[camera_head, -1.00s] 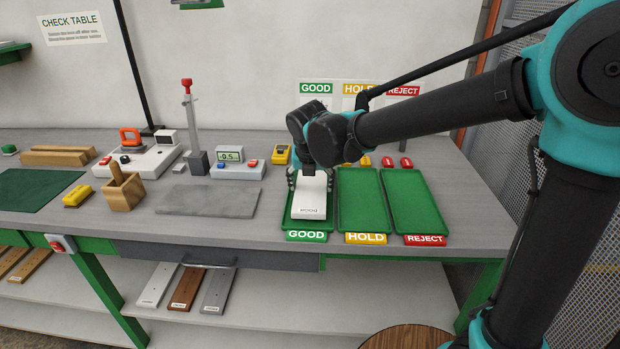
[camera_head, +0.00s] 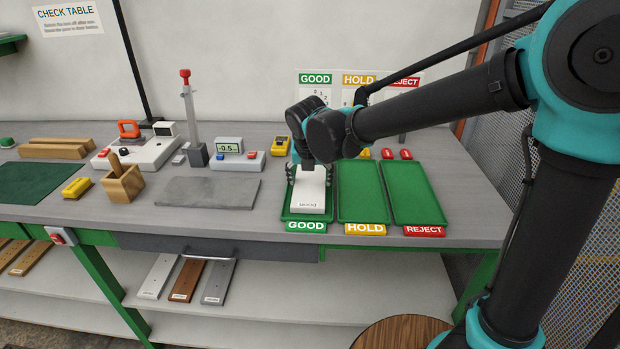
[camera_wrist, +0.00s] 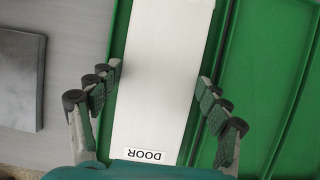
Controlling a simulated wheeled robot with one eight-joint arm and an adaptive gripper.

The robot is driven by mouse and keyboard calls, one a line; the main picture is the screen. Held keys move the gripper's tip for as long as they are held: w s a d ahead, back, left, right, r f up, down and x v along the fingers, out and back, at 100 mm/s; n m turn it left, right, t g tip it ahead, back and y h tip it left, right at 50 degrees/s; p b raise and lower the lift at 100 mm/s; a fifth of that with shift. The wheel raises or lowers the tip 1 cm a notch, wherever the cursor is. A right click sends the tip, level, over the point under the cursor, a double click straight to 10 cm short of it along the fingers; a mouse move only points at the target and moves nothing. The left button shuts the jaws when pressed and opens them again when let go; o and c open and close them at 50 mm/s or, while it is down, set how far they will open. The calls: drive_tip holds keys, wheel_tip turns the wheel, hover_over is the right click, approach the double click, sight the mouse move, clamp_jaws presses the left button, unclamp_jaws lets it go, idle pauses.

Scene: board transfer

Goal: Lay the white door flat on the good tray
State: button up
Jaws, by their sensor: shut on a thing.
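The white door (camera_head: 310,190) is a flat white board with a "DOOR" label at its near end. It is over the green good tray (camera_head: 290,214), lengthwise along it, and looks flat; I cannot tell whether it touches the tray floor. My gripper (camera_head: 308,172) points down over the far part of the door, with its fingers along the two long sides. In the wrist view the door (camera_wrist: 165,70) runs between the black jointed fingers of my gripper (camera_wrist: 160,110), which is shut on it. The tray's green surface (camera_wrist: 122,30) shows on both sides of the door.
The hold tray (camera_head: 362,195) and reject tray (camera_head: 413,195) are empty, just right. A grey mat (camera_head: 208,193) lies left. Three boards (camera_head: 187,279) lie on the lower shelf. A round stool (camera_head: 400,335) stands in front.

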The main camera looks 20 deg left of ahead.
drive_tip(key=shift+f, duration=0.15)
drive_tip(key=o, duration=1.4)
drive_tip(key=v, duration=1.2)
drive_tip(key=shift+s, duration=0.1)
